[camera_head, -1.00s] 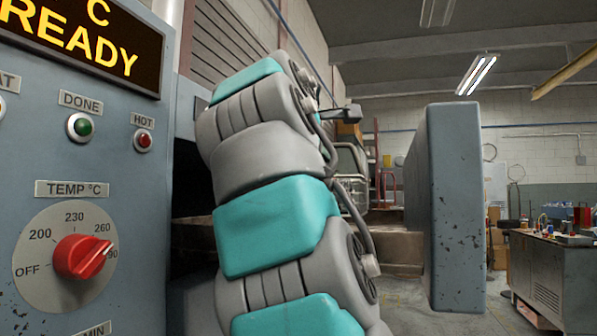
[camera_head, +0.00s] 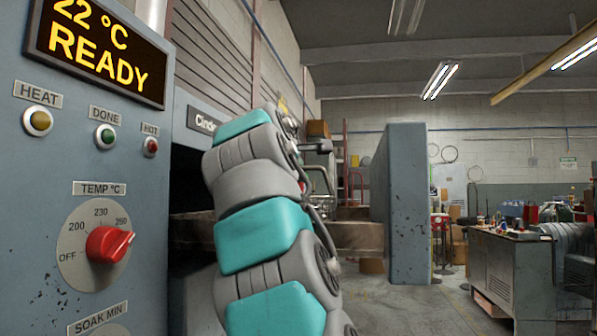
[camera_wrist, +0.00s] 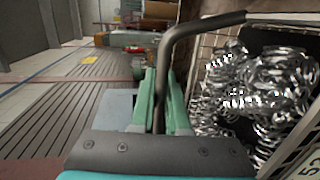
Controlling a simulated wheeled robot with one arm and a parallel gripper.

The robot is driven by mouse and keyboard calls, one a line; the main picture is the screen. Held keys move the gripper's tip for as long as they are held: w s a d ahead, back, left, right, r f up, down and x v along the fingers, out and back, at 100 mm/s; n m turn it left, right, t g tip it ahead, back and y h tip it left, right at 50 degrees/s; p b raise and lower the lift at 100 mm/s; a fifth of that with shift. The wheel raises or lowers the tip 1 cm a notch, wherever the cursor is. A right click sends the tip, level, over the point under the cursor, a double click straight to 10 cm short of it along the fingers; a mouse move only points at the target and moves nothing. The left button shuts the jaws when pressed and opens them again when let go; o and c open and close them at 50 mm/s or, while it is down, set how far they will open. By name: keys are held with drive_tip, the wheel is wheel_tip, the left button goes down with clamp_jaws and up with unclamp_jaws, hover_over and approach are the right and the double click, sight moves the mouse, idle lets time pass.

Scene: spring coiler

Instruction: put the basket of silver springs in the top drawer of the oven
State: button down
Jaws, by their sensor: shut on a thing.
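The basket of silver springs (camera_wrist: 283,17) fills the right of the wrist view, with a wire mesh wall and a pile of shiny coils. My gripper (camera_wrist: 161,95) has green fingers shut on the basket's dark bent handle (camera_wrist: 196,27). In the head view, part of the wire basket (camera_head: 322,181) shows beyond my arm, which hides the rest. The oven (camera_head: 55,170) stands at the left; its display reads READY. A drawer stands pulled out, with a thick blue-grey front (camera_head: 404,200) and a brown metal side (camera_head: 360,236). I cannot tell whether the basket touches the drawer.
A grey workbench (camera_head: 510,270) with small items stands at the right. Open floor (camera_head: 435,310) lies between it and the drawer front. A red-framed rack stands behind the drawer. The wrist view shows a slatted surface (camera_wrist: 60,110) at the left.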

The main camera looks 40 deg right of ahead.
drive_tip(key=shift+r, duration=0.1)
drive_tip(key=c, duration=0.9)
unclamp_jaws()
drive_tip(key=shift+a, duration=0.1)
drive_tip(key=b+v, duration=0.1)
drive_tip(key=v, duration=1)
drive_tip(key=shift+s+a, duration=0.3)
